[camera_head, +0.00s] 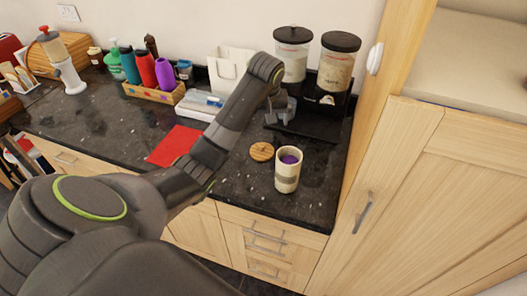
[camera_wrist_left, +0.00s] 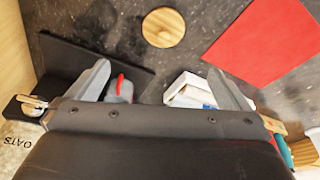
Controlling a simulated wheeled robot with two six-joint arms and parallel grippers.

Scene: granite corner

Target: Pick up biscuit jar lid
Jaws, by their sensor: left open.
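The biscuit jar lid (camera_head: 262,151) is a round wooden disc with a small knob, lying flat on the dark granite counter. It also shows at the top of the left wrist view (camera_wrist_left: 164,27). An open cream biscuit jar (camera_head: 287,170) with something purple inside stands upright just to the right of the lid. My left gripper (camera_head: 281,108) is above the counter behind the lid, apart from it. In the left wrist view its two fingers (camera_wrist_left: 165,85) are spread wide with nothing held between them. My right gripper is not in view.
A red sheet (camera_head: 174,146) lies left of the lid. Two dispensers with black lids (camera_head: 338,68) stand on a black base behind my gripper. A bottle crate (camera_head: 155,92) stands further left. A wooden cabinet (camera_head: 440,190) bounds the counter on the right.

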